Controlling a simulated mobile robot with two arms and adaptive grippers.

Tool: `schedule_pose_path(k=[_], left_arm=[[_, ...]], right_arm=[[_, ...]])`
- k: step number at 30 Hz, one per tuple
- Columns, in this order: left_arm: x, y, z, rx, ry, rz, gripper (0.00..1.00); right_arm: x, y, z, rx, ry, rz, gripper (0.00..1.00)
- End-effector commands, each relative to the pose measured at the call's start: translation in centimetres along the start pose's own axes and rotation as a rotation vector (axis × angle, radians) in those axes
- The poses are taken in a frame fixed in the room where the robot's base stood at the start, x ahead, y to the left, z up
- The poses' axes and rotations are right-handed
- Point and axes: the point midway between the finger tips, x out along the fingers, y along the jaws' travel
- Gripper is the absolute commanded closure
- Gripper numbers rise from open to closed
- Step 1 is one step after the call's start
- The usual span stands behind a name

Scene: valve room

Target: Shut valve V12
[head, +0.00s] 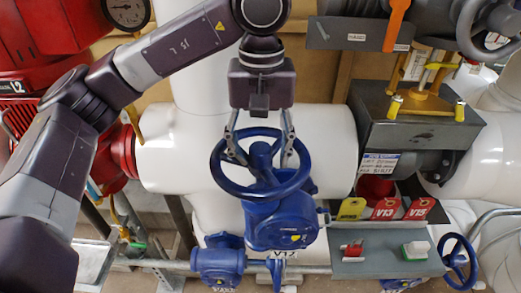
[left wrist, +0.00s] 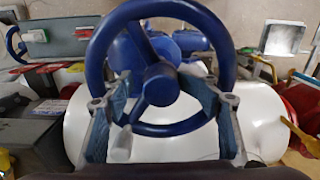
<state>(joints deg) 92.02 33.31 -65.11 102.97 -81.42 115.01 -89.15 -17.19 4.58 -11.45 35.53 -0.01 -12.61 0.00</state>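The blue handwheel (head: 225,184) sits on a blue valve body (head: 283,222) in the middle of the head view. A partly cut-off label below it (head: 284,253) appears to read V12. My left gripper (head: 261,152) reaches down over the wheel, its two fingers spread apart on either side of the hub. In the left wrist view the wheel (left wrist: 228,60) fills the middle, and the fingers of the left gripper (left wrist: 163,110) stand wide apart by its near rim. A grey peg-like part (left wrist: 121,145) shows between them. Whether the fingers touch the rim is unclear. My right gripper is not in view.
Thick white pipes (head: 320,145) run behind the valve. Another blue handwheel (head: 459,262) is at lower right. Red machinery (head: 50,35) stands at upper left.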

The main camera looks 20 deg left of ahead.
Motion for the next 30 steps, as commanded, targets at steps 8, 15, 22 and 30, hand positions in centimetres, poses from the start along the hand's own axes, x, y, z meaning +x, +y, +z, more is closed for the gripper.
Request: schedule_pose_path(k=[8,15,22,30], left_arm=[[-0.1,0.0,-0.1,-0.003,0.004,0.002,0.51],[-0.8,-0.1,-0.2,-0.005,0.007,0.002,0.51],[-3.5,-0.1,-0.2,-0.006,0.008,0.002,0.51],[-6.7,-0.1,-0.2,-0.006,0.008,0.002,0.51]], right_arm=[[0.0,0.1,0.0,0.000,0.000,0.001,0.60],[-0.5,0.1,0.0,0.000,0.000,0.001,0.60],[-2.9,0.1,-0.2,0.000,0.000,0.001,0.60],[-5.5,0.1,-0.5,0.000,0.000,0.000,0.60]])
